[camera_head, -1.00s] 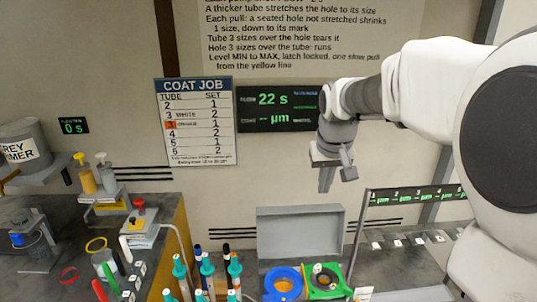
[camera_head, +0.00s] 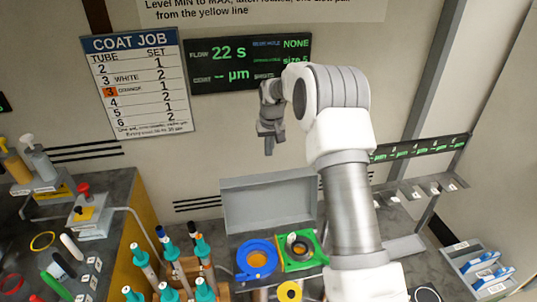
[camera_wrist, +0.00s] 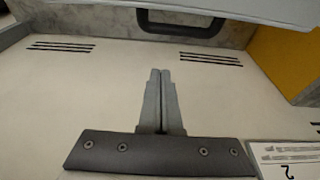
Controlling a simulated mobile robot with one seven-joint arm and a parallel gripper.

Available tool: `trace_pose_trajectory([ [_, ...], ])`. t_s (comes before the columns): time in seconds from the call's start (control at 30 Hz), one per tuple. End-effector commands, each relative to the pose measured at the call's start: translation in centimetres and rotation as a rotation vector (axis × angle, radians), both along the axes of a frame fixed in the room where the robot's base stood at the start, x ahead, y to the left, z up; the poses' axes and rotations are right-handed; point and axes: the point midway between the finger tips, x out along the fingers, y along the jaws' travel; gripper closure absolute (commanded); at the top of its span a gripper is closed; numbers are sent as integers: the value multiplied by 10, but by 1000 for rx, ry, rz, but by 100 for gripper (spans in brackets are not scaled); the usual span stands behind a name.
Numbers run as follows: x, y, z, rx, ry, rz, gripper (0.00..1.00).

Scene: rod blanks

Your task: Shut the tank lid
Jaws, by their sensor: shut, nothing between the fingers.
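The tank lid looks to be the flat grey panel (camera_head: 268,203) standing raised near the back wall in the head view. A pale grey panel edge (camera_wrist: 215,10), probably the same lid, crosses the top of the wrist view. The tank's inside is hidden by the items in front and my arm. My gripper (camera_head: 269,150) hangs fingers down above the panel's top edge, apart from it. In the wrist view its two fingers (camera_wrist: 160,72) are pressed together with nothing between them.
In front of the panel are a blue ring (camera_head: 243,268) and a green block (camera_head: 283,262). Teal-topped rods (camera_head: 140,257) stand at the front left. The coat job board (camera_head: 138,85) hangs left of my gripper. A slotted rack (camera_head: 410,189) is at right.

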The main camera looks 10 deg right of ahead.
Motion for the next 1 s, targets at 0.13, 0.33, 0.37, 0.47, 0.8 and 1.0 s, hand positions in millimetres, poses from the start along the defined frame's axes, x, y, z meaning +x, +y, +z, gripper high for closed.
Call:
trace_pose_trajectory([
  [0.13, 6, 0, -31, 0, 3, 0, 100],
  [0.33, 16, 0, -74, 0, 3, 0, 100],
  [0.37, 18, 0, -81, 0, 4, 0, 100],
  [0.47, 12, 0, -77, 0, -2, 1, 100],
  [0.8, -14, 0, -66, -1, -1, 1, 100],
  [1.0, -17, 0, -65, -1, -1, 1, 100],
])
